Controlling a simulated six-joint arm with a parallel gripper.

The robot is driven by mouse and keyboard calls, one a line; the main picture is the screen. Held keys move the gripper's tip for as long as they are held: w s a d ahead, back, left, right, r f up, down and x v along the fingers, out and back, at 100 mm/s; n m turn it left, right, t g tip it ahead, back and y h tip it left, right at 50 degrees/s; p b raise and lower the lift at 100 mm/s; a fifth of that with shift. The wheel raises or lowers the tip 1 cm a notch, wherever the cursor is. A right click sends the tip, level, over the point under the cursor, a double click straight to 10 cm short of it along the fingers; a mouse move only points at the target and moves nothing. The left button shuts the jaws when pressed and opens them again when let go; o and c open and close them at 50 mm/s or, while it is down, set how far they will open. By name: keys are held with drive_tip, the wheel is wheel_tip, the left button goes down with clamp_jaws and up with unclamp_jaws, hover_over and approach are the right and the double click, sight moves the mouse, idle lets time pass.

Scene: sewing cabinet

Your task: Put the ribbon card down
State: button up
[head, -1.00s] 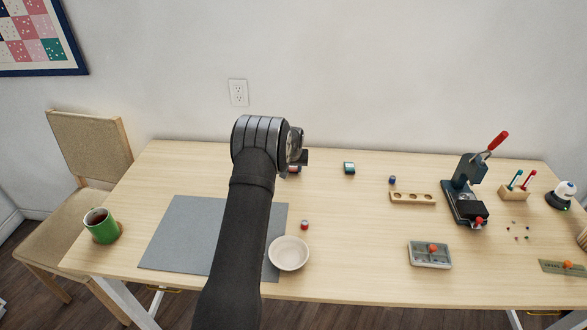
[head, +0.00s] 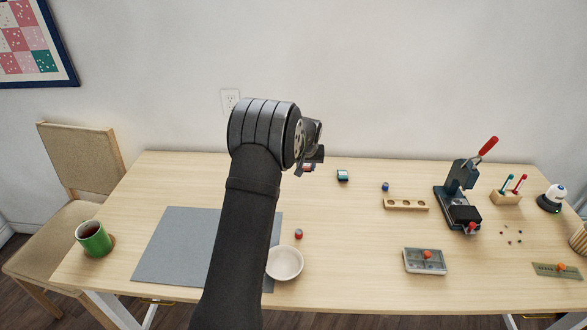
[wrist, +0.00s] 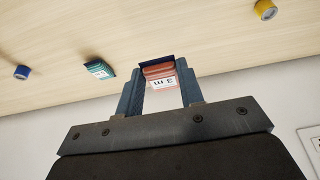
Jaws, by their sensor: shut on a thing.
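A red ribbon card (wrist: 160,75) with a white label reading "3 m" and a dark edge sits between the two fingers of my gripper (wrist: 161,90) in the wrist view. The gripper is shut on it. In the head view my gripper (head: 314,160) is over the back middle of the table, and a bit of the red card (head: 308,169) shows below it. I cannot tell whether the card touches the table (head: 345,225). A teal card (head: 342,176) lies on the table to the right; it also shows in the wrist view (wrist: 100,69).
A blue spool (head: 385,187) and a wooden holed block (head: 406,204) are farther right. A yellow spool (wrist: 265,10) shows in the wrist view. A grey mat (head: 178,248), white bowl (head: 285,263) and red spool (head: 298,234) are nearer the front. The press (head: 458,200) stands right.

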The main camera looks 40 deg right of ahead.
drive_tip(key=s+a+r, duration=0.1)
drive_tip(key=s+a, duration=0.4)
drive_tip(key=s, duration=0.3)
drive_tip(key=s+a+r, duration=0.2)
drive_tip(key=s+a, duration=0.3)
drive_tip(key=s, duration=0.2)
hover_over(289, 211)
drive_tip(key=a, duration=0.1)
drive_tip(key=f, duration=0.4)
drive_tip(key=s+f, duration=0.1)
drive_tip(key=f, duration=0.2)
drive_tip(key=shift+w+f, duration=0.1)
drive_tip(key=shift+f, duration=1.95)
drive_tip(key=shift+f, duration=0.6)
drive_tip(key=o, duration=1)
drive_tip(key=shift+c, duration=0.2)
